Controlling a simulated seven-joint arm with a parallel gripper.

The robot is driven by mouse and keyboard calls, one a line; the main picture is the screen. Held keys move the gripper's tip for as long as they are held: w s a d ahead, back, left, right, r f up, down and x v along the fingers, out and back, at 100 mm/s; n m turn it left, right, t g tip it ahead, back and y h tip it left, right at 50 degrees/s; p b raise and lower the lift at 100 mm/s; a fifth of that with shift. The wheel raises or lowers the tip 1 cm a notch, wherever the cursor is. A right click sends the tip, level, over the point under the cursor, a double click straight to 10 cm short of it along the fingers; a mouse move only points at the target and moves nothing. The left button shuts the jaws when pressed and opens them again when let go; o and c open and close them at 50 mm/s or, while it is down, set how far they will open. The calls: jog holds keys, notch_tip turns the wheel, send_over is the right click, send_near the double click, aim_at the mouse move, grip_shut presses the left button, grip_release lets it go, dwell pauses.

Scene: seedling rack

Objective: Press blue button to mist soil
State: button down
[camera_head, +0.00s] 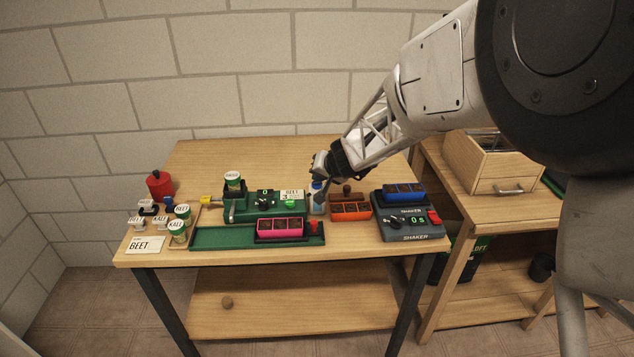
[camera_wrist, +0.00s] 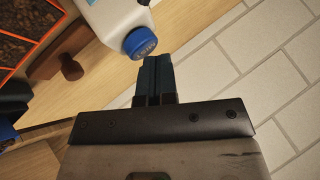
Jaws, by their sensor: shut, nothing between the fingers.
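A white bottle (camera_wrist: 112,18) with a round blue button (camera_wrist: 140,42) on its end shows at the top of the wrist view. The bottle also shows, partly hidden by my gripper, at the table's middle in the head view (camera_head: 317,203). My gripper (camera_wrist: 155,62) is shut and empty. Its fingertips are close beside the blue button; I cannot tell whether they touch it. In the head view my gripper (camera_head: 319,174) is just above the bottle. A pink tray (camera_head: 280,234) of dark soil sits on the green base (camera_head: 220,240), left of the bottle.
An orange soil tray (camera_head: 351,217) and a brown-handled tool (camera_wrist: 68,68) lie close right of the bottle. A shaker (camera_head: 408,235) carries a blue tray (camera_head: 404,198). Labelled pots and a red container (camera_head: 160,186) stand at left. The table's back strip is clear.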

aim_at(319, 183)
dwell(0.7)
jog(key=shift+r, duration=0.6)
jog(key=shift+r, duration=2.8)
